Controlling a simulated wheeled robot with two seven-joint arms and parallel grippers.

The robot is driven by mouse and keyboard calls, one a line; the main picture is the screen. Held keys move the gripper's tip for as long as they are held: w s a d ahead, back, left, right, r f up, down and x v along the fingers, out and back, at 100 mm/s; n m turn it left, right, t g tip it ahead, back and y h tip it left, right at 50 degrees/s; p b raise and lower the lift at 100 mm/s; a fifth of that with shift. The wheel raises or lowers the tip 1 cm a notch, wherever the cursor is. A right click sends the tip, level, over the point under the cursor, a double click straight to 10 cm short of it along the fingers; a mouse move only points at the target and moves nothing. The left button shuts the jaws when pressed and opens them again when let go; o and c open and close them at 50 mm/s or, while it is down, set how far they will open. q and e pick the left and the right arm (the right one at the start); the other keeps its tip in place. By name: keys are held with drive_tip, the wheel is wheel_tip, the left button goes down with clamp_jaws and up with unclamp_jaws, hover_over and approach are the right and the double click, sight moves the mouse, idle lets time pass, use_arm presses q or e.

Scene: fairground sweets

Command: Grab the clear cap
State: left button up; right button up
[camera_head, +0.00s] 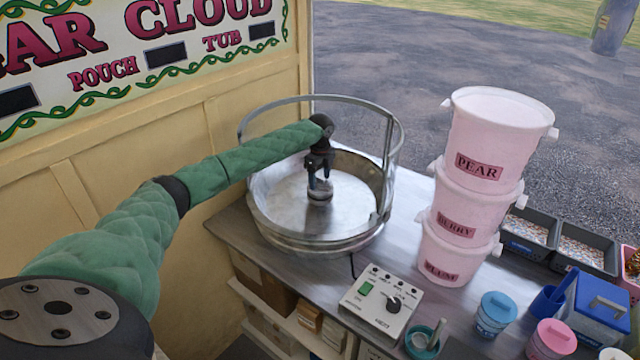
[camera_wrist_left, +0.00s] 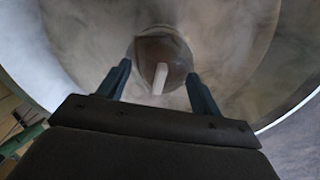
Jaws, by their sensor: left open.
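The clear cap (camera_wrist_left: 160,50) looks like a round, see-through, brownish-tinted cover with a pale upright grip at its middle, in the left wrist view. It sits at the centre of the metal bowl (camera_head: 282,207). In the head view, it is largely hidden by my gripper. My left gripper (camera_head: 320,182) reaches down into the bowl above the centre. My right gripper is not in view.
A control box (camera_head: 383,301) stands in front. A wooden wall (camera_head: 150,150) is left.

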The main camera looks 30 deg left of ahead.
use_arm(q)
drive_tip(key=shift+d, duration=0.15)
drive_tip(key=shift+c, duration=0.9)
drive_tip(key=c, duration=1.1)
drive_tip(key=shift+s, duration=0.2)
clamp_jaws()
